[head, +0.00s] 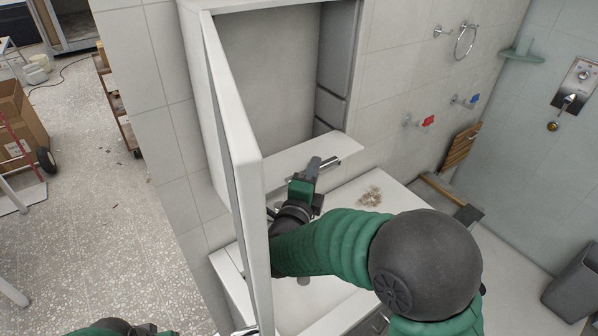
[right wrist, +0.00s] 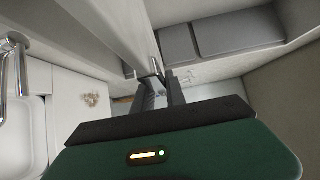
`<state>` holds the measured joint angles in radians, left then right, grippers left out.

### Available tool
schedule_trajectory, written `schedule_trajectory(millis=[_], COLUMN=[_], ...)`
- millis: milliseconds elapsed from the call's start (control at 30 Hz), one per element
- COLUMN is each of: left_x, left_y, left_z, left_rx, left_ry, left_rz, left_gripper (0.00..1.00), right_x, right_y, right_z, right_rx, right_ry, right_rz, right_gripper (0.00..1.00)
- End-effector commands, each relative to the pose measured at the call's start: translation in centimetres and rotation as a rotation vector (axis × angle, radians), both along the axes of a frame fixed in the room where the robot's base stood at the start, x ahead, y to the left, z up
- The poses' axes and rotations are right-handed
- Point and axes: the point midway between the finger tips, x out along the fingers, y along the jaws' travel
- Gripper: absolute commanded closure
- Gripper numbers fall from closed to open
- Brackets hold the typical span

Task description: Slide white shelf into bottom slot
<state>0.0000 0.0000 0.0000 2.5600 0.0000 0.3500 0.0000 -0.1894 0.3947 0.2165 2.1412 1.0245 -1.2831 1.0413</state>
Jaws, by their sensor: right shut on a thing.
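The white shelf (head: 308,158) is a flat panel lying roughly level at the lower opening of the wall cabinet (head: 268,72). My right gripper (head: 324,164) is shut on the shelf's front edge. In the right wrist view the shelf (right wrist: 95,32) extends up and left from the fingers (right wrist: 160,92). The shelf's far edge and its contact with the bottom slot cannot be made out. My left arm shows only at the lower left edge of the head view; its fingers are not clear.
The white cabinet door (head: 232,110) stands open, close to my right arm's left side. Below are a sink counter (head: 395,192) with a small beige pile (head: 370,197) and a faucet (right wrist: 22,48). Tiled wall with red (head: 428,120) and blue (head: 473,99) handles lies to the right.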

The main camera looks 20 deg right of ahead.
Motion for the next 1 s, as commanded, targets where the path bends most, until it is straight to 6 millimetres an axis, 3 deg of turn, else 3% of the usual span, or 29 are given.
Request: schedule_trajectory(millis=[1000], left_x=[0.0], left_y=[0.0], left_z=[-0.5], left_rx=[0.000], left_ry=[0.000], left_rz=[0.000], left_gripper=[0.64], right_x=[2.4], right_y=[0.9], right_z=[0.0], right_rx=[0.000], right_ry=[-0.002], right_rz=[0.000], right_gripper=[1.00])
